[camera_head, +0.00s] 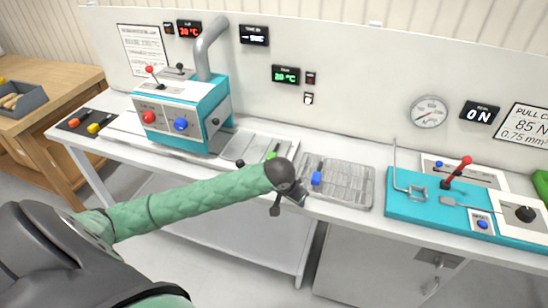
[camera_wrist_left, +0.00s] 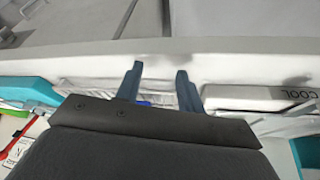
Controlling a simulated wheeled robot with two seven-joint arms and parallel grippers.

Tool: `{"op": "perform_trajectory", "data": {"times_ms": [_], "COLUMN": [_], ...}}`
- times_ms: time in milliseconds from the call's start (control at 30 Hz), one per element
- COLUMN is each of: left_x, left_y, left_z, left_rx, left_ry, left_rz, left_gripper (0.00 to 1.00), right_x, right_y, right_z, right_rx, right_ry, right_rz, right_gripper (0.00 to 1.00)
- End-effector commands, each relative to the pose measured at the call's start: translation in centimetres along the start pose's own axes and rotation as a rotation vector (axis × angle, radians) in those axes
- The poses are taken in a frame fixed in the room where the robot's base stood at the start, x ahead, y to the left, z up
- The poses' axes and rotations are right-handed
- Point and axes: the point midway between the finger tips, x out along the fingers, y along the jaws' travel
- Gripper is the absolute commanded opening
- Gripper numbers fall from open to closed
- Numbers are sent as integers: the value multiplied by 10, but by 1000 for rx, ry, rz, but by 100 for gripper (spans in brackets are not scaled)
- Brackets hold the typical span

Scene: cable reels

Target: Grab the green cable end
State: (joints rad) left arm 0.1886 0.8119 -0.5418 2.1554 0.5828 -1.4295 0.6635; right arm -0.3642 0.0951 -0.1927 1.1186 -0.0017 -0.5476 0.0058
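A small green piece, which looks like the green cable end (camera_head: 273,153), shows at the right side of the left metal tray, just behind my wrist. My wrist partly hides it, and I cannot make it out in the wrist view. My left gripper (camera_head: 290,203) hangs over the bench's front edge, in front of the trays and apart from the green piece. In the wrist view its two fingers (camera_wrist_left: 158,82) stand apart with nothing held between them. My right gripper is not in view.
A blue cable end (camera_head: 317,179) lies on the wire rack tray (camera_head: 355,190), right of my gripper; some blue shows in the wrist view (camera_wrist_left: 144,104). A teal machine (camera_head: 185,115) stands left, a teal lever fixture (camera_head: 425,207) right. The white bench (camera_head: 385,150) is clear behind the rack.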

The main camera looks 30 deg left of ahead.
Motion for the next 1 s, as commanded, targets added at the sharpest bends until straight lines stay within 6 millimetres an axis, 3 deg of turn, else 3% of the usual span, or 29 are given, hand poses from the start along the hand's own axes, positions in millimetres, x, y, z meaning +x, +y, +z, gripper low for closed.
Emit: {"op": "perform_trajectory", "data": {"times_ms": [167, 400, 600, 800, 1000], "left_x": [-10, -40, -66, -75, -59], "left_y": [-31, -103, -153, -171, -173], "left_z": [-23, -66, -89, -96, -96], "left_rx": [-40, -168, -275, -321, -323], "left_ry": [-3, -10, -9, -9, -11], "left_rz": [-35, -110, -158, -173, -172], "left_gripper": [38, 38, 38, 38, 38], "right_x": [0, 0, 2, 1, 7], "right_y": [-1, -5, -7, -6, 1], "right_z": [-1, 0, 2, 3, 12], "right_rx": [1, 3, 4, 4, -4], "right_ry": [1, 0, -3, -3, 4], "right_rz": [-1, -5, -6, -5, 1], "right_gripper": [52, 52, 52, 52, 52]}}
